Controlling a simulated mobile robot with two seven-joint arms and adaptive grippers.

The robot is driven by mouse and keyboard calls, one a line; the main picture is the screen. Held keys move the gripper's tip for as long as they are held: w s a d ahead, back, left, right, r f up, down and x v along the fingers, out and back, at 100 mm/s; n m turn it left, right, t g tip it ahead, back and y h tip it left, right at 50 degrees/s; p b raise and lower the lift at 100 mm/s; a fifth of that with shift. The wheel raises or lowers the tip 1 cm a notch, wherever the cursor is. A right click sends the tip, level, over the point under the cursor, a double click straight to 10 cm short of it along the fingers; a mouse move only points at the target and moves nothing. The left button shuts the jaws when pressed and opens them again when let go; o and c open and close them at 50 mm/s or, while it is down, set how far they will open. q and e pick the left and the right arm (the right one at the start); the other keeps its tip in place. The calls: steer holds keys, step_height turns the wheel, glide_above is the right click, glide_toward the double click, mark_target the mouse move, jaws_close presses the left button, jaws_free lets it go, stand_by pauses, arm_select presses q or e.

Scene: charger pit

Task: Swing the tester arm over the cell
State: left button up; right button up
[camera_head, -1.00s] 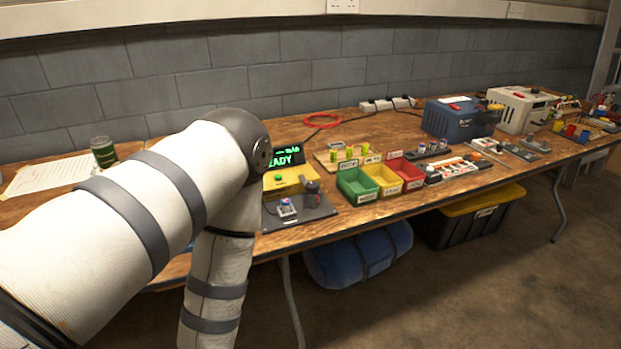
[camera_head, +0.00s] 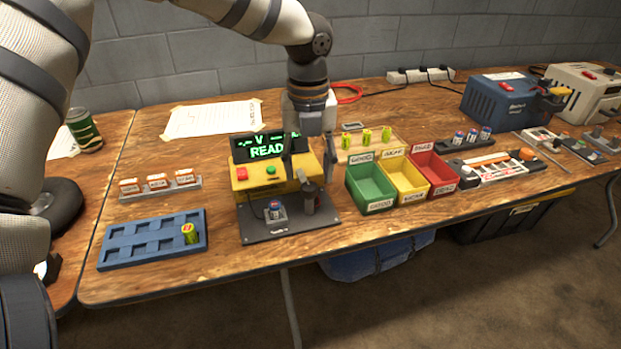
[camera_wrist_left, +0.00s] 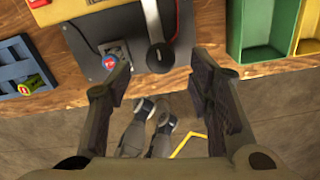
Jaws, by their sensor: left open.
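The tester (camera_head: 280,181) is a yellow box with a lit green display and a dark base plate (camera_head: 291,226). One cell (camera_head: 275,210) stands in a holder on that plate; its top shows in the left wrist view (camera_wrist_left: 109,62). My left gripper (camera_head: 309,163) is open and empty, pointing down above the tester arm. In the left wrist view its fingers (camera_wrist_left: 164,80) are spread either side of the arm's end.
Green (camera_head: 371,187), yellow (camera_head: 405,179) and red (camera_head: 435,172) bins stand right of the tester. A blue tray (camera_head: 152,239) with one cell is at left. A rack of cells (camera_head: 367,143) stands behind the bins. The table's front edge is close to the plate.

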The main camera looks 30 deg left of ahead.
mark_target(309, 185)
arm_select(q)
step_height(309, 185, down, 4)
steer(key=shift+r, duration=0.2)
jaws_close()
steer(key=shift+w, duration=0.1)
